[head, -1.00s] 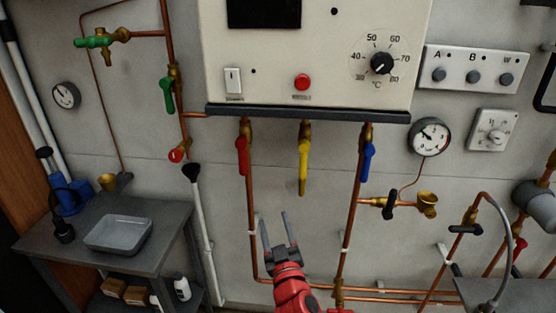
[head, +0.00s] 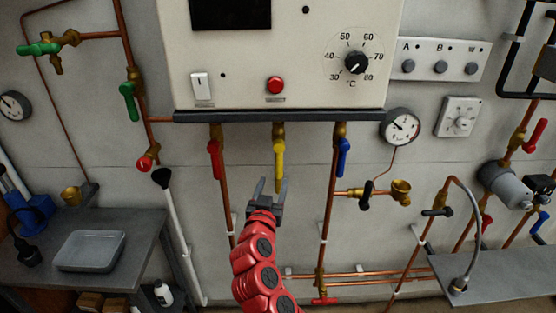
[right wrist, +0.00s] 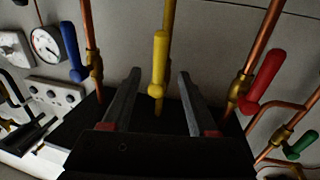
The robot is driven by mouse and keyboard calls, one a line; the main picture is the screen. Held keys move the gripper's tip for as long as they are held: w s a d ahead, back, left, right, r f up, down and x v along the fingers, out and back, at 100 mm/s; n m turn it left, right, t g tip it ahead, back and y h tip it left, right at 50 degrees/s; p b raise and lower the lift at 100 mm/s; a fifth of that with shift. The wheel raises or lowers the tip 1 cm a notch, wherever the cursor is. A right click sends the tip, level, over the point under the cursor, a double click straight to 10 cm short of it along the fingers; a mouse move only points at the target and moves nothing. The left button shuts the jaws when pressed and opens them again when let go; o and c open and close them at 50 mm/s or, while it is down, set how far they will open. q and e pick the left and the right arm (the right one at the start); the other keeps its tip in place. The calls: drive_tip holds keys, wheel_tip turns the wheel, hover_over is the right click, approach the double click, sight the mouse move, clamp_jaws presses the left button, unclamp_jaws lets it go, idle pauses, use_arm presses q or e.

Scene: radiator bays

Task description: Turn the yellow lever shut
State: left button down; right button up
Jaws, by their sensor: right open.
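The yellow lever (head: 279,165) hangs straight down from a brass valve (head: 279,133) under the middle of the white boiler. It lines up with its pipe. My right gripper (head: 272,182) is open, its fingertips at the lever's lower end. In the right wrist view, the yellow lever (right wrist: 158,65) shows between the two spread fingers of the right gripper (right wrist: 159,74), with a gap on both sides. How deep it sits between them I cannot tell. My left gripper is in neither view.
A red lever (head: 214,160) hangs left of the yellow one and a blue lever (head: 343,157) right of it, both on copper pipes. The boiler (head: 300,80) overhangs above. A grey table (head: 130,255) stands at left.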

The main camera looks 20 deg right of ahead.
sight(278, 167)
drive_tip(key=p+x, duration=0.2)
drive_tip(key=x, duration=0.6)
drive_tip(key=shift+w+d+r+p, duration=0.1)
drive_tip(key=shift+w+d+p, duration=0.05)
drive_tip(key=shift+p, duration=0.25)
drive_tip(key=shift+w+d, duration=0.25)
drive_tip(key=shift+w, duration=0.2)
drive_tip(key=shift+c, duration=0.2)
clamp_jaws()
idle(0.4)
